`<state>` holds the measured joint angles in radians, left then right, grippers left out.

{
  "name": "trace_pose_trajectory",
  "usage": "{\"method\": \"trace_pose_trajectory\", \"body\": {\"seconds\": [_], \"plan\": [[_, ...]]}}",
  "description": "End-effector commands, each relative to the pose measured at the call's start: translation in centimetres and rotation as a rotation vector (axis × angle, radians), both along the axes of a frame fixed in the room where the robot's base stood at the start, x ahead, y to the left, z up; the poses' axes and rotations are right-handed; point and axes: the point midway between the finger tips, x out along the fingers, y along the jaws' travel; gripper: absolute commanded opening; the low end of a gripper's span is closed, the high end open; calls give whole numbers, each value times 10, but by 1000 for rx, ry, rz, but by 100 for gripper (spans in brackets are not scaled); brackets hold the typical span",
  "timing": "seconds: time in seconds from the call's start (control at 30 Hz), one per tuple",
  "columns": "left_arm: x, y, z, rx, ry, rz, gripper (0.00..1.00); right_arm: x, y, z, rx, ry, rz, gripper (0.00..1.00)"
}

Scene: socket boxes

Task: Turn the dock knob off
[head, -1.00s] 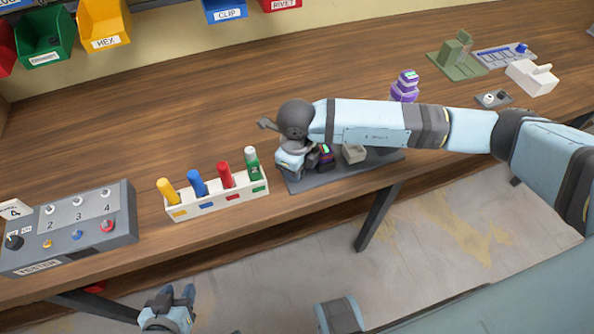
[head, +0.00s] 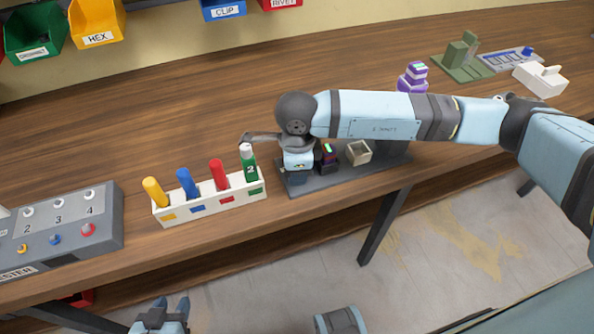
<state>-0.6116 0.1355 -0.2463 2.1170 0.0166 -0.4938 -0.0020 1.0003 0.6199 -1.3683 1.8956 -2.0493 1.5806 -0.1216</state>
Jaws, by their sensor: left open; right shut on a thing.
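The dock looks to be the dark grey plate (head: 317,186) near the front edge of the table. A dark block with a green and purple top (head: 327,157) and a small open beige box (head: 359,151) are on it. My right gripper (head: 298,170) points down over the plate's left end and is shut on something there. The knob itself is hidden by my gripper and wrist, so its setting cannot be seen. My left gripper (head: 170,307) is open and empty at the bottom, in front of the table.
A white rack (head: 212,207) with yellow, blue, red and green pieces stands just left of the plate. A grey tester box (head: 65,235) is further left. The table behind the rack is clear.

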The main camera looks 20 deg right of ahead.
Motion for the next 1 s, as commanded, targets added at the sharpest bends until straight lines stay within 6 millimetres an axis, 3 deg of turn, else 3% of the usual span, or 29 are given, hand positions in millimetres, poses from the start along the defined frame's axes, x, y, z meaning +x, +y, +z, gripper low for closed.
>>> {"method": "trace_pose_trajectory", "body": {"seconds": [0.43,0.47,0.57,0.87,1.0], "plan": [[1,-2,3,-5,-7,3,43,1,0,1,1,-2,12,9],[1,-2,3,-6,-6,3,43,1,0,1,1,-2,12,35],[1,-2,2,-6,-4,3,43,1,0,1,1,-2,12,58],[0,-2,-1,-5,1,2,43,0,0,2,1,-1,11,58],[0,-2,0,-5,2,2,43,1,0,14,2,-4,11,58]]}}
